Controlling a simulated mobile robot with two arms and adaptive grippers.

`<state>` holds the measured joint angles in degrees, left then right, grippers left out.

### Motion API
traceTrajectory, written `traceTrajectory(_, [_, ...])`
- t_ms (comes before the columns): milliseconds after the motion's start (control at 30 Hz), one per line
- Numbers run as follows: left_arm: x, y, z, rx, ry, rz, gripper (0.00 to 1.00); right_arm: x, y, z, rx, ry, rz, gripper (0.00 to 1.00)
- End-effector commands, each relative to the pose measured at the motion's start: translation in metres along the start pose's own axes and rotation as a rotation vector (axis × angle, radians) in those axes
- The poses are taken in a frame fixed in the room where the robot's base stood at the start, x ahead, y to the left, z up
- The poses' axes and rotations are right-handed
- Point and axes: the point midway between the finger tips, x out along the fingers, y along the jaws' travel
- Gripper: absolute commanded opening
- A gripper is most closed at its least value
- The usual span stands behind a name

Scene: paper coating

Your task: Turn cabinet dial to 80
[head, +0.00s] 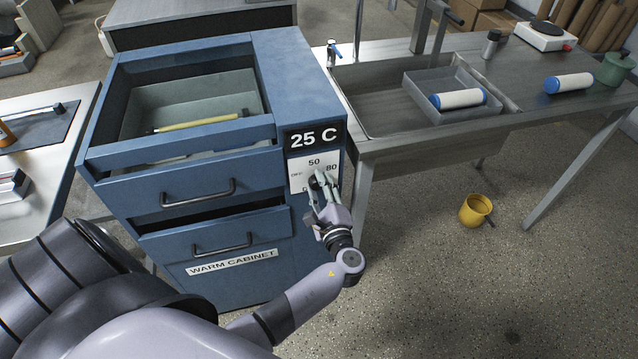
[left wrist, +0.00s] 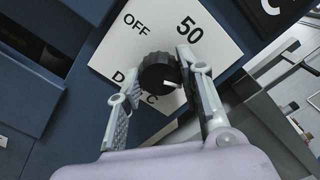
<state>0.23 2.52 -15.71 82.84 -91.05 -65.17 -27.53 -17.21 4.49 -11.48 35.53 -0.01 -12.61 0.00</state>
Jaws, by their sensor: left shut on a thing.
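The cabinet dial is a round black knob (left wrist: 158,72) with a white pointer mark, on a white panel (head: 300,177) on the blue warm cabinet's front. The panel reads OFF, 50 and 80, plus a partly covered lower label. In the left wrist view the pointer faces lower right, toward the right finger, which hides the panel there. My left gripper (head: 322,182) is at the dial, with its fingers either side of the knob, shut on it; it also shows in the left wrist view (left wrist: 152,78). The fingers hide the dial in the head view. My right gripper is out of view.
A black display (head: 315,138) above the panel reads 25 C. The cabinet's top drawer is open and holds a yellow-handled rod (head: 200,122). A steel table (head: 400,148) stands close on the right. A yellow mug (head: 475,209) lies on the floor.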

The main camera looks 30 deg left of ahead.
Motion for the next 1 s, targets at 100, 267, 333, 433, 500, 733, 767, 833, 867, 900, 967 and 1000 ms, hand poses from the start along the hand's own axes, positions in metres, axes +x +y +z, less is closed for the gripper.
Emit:
traceTrajectory(100, [-0.0008,0.0003,-0.0005,0.035,0.003,0.001,0.06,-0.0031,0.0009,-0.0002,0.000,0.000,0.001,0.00])
traceTrajectory(267, [-0.0008,0.0009,-0.0009,0.060,0.003,0.001,0.06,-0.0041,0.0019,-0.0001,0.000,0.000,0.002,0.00])
traceTrajectory(333, [-0.0008,0.0011,-0.0010,0.065,0.003,0.001,0.06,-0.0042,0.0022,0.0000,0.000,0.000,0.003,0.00])
traceTrajectory(433, [-0.0008,0.0013,-0.0011,0.068,0.003,0.001,0.06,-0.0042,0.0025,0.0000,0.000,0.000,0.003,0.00])
traceTrajectory(500, [-0.0008,0.0014,-0.0012,0.068,0.003,0.001,0.06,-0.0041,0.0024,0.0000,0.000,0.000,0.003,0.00])
traceTrajectory(733, [-0.0008,0.0015,-0.0011,0.067,0.003,0.001,0.37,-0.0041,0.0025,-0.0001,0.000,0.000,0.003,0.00])
traceTrajectory(767, [-0.0008,0.0015,-0.0011,0.067,0.003,0.001,0.39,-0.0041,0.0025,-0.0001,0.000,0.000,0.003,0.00])
traceTrajectory(833, [-0.0007,0.0013,-0.0009,0.066,0.003,0.001,0.44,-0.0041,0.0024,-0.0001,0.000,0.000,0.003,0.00])
traceTrajectory(867, [-0.0006,0.0012,-0.0009,0.066,0.002,0.001,0.46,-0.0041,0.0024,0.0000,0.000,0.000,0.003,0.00])
traceTrajectory(900, [-0.0006,0.0010,-0.0008,0.066,0.002,0.001,0.49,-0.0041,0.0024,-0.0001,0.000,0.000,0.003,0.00])
traceTrajectory(967, [-0.0005,0.0008,-0.0006,0.065,0.002,0.000,0.53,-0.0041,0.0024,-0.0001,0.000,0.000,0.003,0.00])
traceTrajectory(1000, [-0.0004,0.0007,-0.0006,0.065,0.002,0.000,0.54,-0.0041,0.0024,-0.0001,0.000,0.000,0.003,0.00])
